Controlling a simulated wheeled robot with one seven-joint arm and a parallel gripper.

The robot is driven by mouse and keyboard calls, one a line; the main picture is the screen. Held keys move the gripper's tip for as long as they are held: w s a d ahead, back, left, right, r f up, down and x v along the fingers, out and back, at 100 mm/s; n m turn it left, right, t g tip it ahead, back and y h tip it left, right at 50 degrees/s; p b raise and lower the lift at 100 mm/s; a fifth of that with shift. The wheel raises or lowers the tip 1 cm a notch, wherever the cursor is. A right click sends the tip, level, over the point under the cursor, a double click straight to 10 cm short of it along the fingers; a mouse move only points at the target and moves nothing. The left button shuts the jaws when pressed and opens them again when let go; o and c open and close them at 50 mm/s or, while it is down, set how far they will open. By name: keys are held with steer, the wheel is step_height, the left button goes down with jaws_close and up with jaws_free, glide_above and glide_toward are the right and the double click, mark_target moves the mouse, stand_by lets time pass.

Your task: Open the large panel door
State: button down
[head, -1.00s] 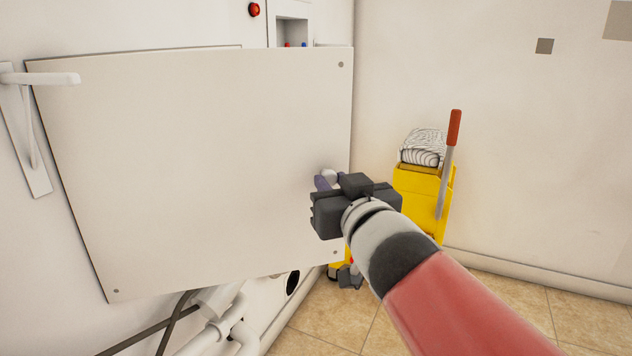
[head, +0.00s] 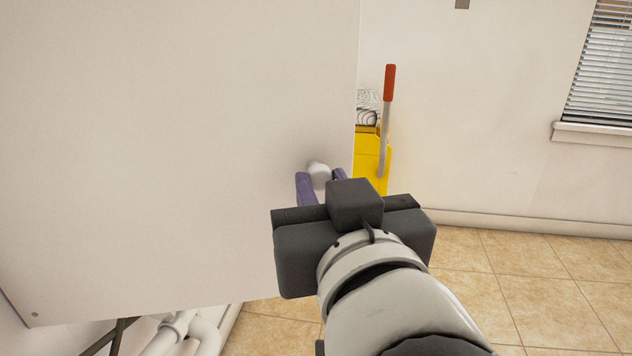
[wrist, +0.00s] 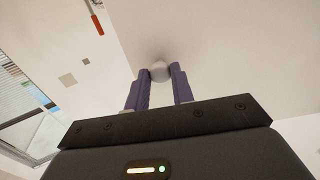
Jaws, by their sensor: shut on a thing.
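The large white panel door (head: 180,140) fills the left of the head view, swung partly out from the wall. It also covers the upper right of the wrist view (wrist: 235,50). A round pale knob (head: 319,175) sticks out near the door's right edge. My gripper (head: 322,184) is shut on the knob. In the wrist view the two purple fingers stand on either side of the knob (wrist: 160,71). In the head view the gripper body hides most of the right finger.
A yellow mop bucket (head: 371,160) with a red-tipped handle (head: 390,84) stands behind the door's right edge, partly hidden. White pipes (head: 190,330) run below the door. Tiled floor (head: 530,275) is clear at right. A window with blinds (head: 600,70) is at far right.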

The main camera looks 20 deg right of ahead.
steer(key=shift+r, duration=0.1)
steer(key=c, duration=1.2)
jaws_free()
steer(key=shift+s, duration=0.1)
steer(key=s, duration=0.7)
steer(key=shift+s+a, duration=0.2)
steer(key=shift+a, duration=0.2)
